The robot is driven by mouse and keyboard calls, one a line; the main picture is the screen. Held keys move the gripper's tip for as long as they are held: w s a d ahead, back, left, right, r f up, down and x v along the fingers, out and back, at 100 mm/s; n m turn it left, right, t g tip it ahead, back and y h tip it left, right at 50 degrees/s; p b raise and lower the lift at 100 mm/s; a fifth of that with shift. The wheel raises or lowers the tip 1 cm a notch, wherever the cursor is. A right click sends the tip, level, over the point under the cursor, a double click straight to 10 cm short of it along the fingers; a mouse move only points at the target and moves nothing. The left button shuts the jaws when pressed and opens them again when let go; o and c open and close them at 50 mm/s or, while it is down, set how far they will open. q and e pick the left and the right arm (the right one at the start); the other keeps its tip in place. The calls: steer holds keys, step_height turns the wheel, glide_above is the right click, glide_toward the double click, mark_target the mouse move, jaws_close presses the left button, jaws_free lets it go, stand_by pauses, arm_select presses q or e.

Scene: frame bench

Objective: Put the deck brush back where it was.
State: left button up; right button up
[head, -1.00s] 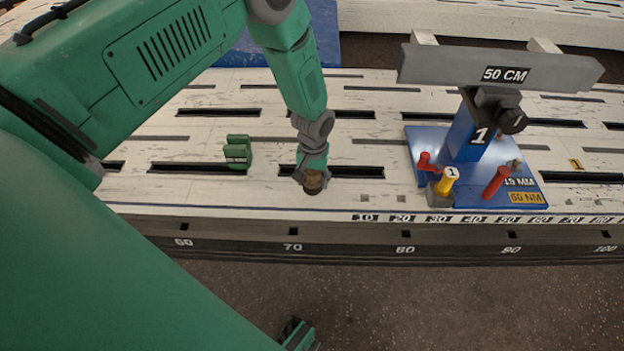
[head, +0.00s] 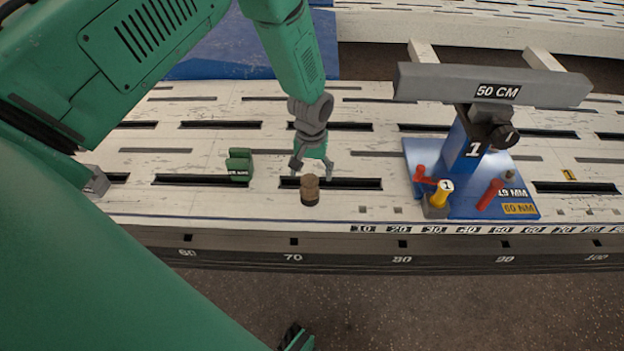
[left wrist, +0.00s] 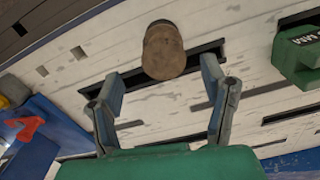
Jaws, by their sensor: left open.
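A small brown cylinder with a rounded top, which I take to be the deck brush (head: 310,191), stands upright on the slatted white bench, by a dark slot near the front edge. It also shows in the left wrist view (left wrist: 164,52). My left gripper (head: 312,168) is just behind it in the head view, with its fingers spread. In the left wrist view the brush lies beyond the open fingertips, and nothing shows between the fingers. No bristles can be made out.
A green block (head: 239,165) sits on the bench to the left. To the right, a blue stand (head: 466,150) carries a grey bar (head: 440,86) marked 50 CM, with red and yellow handles at its foot. The bench between brush and stand is mostly clear.

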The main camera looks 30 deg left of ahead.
arm_select(q)
steer(key=r, duration=0.3)
steer(key=shift+a+r+p, duration=0.2)
steer(key=shift+p, duration=0.2)
steer(key=s+d+f+m, duration=0.1)
steer(key=s+d+f, duration=0.15)
steer(key=s, duration=0.55)
steer(key=s+d+f+m, duration=0.15)
steer(key=s+f, duration=0.25)
steer(key=s, duration=0.4)
steer(key=s+r+m, duration=0.2)
steer(key=s, duration=1.2)
steer(key=shift+s+a+r+m+t, duration=0.15)
steer(key=shift+r+m+t, duration=0.05)
steer(key=shift+m+t, duration=0.15)
